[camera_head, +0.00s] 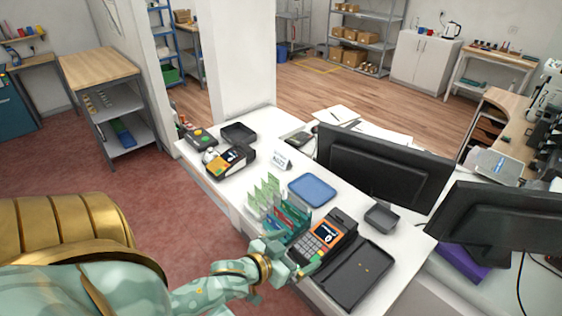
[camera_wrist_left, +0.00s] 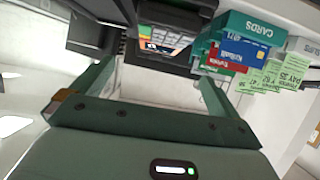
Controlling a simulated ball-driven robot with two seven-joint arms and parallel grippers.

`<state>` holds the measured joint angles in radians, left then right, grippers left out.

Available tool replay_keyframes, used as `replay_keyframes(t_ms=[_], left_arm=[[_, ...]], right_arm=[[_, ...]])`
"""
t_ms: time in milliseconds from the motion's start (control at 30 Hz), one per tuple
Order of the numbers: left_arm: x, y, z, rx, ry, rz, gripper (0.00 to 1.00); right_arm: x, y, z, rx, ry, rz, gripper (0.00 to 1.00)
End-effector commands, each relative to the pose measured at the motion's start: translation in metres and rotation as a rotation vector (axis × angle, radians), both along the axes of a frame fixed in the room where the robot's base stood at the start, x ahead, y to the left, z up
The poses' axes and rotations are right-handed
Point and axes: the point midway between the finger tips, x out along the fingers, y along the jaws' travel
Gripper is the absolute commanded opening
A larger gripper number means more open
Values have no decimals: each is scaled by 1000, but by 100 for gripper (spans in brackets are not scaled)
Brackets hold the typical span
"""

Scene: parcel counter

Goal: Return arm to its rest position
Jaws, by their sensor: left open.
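My left gripper (camera_head: 291,266) is at the front edge of the white counter (camera_head: 225,193), beside the payment terminal (camera_head: 323,238) and the card rack (camera_head: 279,214). In the left wrist view the gripper (camera_wrist_left: 150,88) is open, its two green fingers spread apart with nothing between them. Beyond the fingers the terminal (camera_wrist_left: 165,42) and the rack marked CARDS (camera_wrist_left: 257,27) show. The head view does not make clear whether the fingers touch the terminal. My right gripper is in neither view.
A blue tray (camera_head: 312,189), a label printer (camera_head: 231,160) and two monitors (camera_head: 383,167) stand farther along the counter. The red floor (camera_head: 165,190) left of the counter is clear.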

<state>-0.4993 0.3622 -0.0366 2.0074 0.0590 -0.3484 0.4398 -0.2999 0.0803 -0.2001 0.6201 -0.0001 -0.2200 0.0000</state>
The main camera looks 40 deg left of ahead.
Motion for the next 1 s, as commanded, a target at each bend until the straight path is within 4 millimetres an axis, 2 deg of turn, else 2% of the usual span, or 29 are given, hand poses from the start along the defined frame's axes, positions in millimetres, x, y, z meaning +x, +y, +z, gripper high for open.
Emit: replay_keyframes(t_ms=[100,233,567,667,767,867,900,967,1000], left_arm=[[-24,2,10,0,1,0,100],[-40,3,16,-1,1,0,100],[-46,4,20,1,-2,0,100],[-47,5,16,50,-1,-20,100],[-62,17,-28,113,86,-22,100],[-93,31,-99,174,233,-23,100],[-109,36,-132,196,298,-24,100],[-136,40,-182,225,400,-31,100],[-155,42,-213,241,469,-36,100]], right_arm=[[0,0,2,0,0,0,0],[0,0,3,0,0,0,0],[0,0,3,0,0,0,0],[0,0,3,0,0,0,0],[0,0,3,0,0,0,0],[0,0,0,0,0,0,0],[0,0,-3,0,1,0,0],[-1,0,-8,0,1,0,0],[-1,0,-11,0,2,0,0]])
